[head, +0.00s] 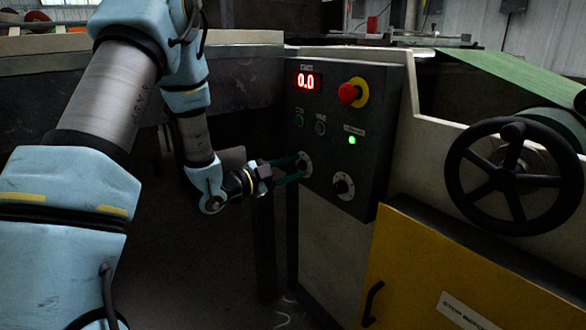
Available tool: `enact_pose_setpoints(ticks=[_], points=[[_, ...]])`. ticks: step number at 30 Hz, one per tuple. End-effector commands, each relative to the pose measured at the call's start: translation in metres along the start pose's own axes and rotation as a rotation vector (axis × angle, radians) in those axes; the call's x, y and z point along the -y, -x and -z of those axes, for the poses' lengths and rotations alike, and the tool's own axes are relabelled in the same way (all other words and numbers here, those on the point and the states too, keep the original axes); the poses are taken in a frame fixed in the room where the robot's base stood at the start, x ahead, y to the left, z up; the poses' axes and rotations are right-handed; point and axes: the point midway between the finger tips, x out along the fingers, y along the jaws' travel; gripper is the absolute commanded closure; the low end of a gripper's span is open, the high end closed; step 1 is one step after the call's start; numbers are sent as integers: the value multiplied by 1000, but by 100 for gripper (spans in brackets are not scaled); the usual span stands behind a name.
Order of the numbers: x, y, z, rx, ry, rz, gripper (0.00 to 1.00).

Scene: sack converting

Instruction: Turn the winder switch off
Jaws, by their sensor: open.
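A dark control panel (328,92) stands right of my arm in the head view. Two rotary switches with pale round plates sit low on it: a left one (305,167) and a right one (343,186). Their labels are too small to read, so I cannot tell which is the winder switch. My gripper (296,170) is open, its dark green fingers pointing right, with their tips at the left switch. The fingers partly hide that switch, and I cannot tell whether they touch it. The right switch is clear of the gripper.
A black handwheel (474,158) and yellow door (420,270) are to the right.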

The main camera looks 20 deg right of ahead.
Motion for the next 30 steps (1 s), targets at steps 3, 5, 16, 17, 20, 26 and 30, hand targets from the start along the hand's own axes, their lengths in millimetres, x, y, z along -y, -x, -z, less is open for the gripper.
enact_pose_setpoints(ticks=[3,5,16,17,20,26,30], points=[[0,0,0,0,0,0,69],[0,0,0,0,0,0,76],[0,0,0,0,0,-1,100],[0,0,0,0,0,-1,100],[0,1,0,0,2,-1,100],[0,1,1,0,39,-1,100],[2,1,1,1,108,0,100]])
